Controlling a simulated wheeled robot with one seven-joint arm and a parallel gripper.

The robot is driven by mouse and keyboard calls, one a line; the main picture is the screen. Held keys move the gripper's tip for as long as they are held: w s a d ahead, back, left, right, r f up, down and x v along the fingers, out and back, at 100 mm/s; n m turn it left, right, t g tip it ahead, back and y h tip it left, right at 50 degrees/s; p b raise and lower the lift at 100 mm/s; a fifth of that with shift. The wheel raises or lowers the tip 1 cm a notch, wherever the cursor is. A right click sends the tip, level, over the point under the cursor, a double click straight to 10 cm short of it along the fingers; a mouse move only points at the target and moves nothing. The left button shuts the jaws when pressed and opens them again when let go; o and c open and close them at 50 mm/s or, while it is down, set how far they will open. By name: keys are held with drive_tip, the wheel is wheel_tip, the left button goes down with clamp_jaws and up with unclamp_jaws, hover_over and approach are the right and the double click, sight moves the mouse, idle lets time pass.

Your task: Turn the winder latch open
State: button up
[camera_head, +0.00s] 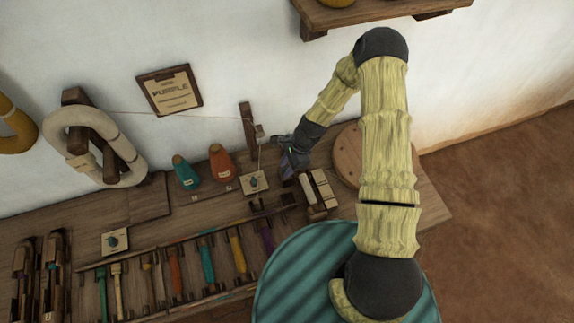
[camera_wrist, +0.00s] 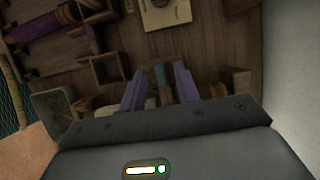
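My gripper (camera_head: 290,165) is at the right part of the bench, near the wall and left of a round wooden disc. In the wrist view its two purple fingers (camera_wrist: 159,88) stand apart. A small teal piece (camera_wrist: 160,74) shows between or beyond them; I cannot tell whether they touch it. A pale square plate with a dark knob (camera_head: 254,183) lies just left of my gripper. A pale plate at the top of the wrist view (camera_wrist: 166,13) looks like the same one. I cannot tell which part is the winder latch.
Teal (camera_head: 186,173) and orange (camera_head: 221,163) cones stand left of my gripper. A wooden post (camera_head: 248,127) rises behind, with a thread running left. Pale blocks (camera_head: 318,188) and the round wooden disc (camera_head: 347,155) crowd the right. Coloured bobbins (camera_head: 206,262) fill the front rack.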

clamp_jaws()
drive_tip(key=shift+n, duration=0.3)
drive_tip(key=n, duration=0.2)
drive_tip(key=n+g+b, duration=0.1)
drive_tip(key=shift+w+a+n+g+h, duration=0.1)
drive_tip(key=shift+w+n+g+h, duration=0.1)
drive_tip(key=shift+n+g+h, duration=0.15)
drive_tip(key=n+h, duration=0.1)
drive_tip(key=n, duration=0.1)
drive_tip(key=n+g+b, duration=0.1)
drive_tip(key=n, duration=0.2)
drive_tip(key=shift+w+a+n+h, duration=0.1)
drive_tip(key=shift+n+h, duration=0.15)
drive_tip(key=shift+h, duration=0.1)
drive_tip(key=n+h+b, duration=0.1)
drive_tip(key=n, duration=0.2)
drive_tip(key=shift+a+n+g, duration=0.15)
drive_tip(key=shift+n+g, duration=0.1)
drive_tip(key=shift+n, duration=0.15)
drive_tip(key=shift+w+n+h, duration=0.1)
drive_tip(key=shift+n+h, duration=0.4)
drive_tip(key=shift+n, duration=0.2)
drive_tip(key=shift+a+n+h+b, duration=0.1)
drive_tip(key=shift+n+h+b, duration=0.35)
drive_tip(key=shift+n, duration=1.05)
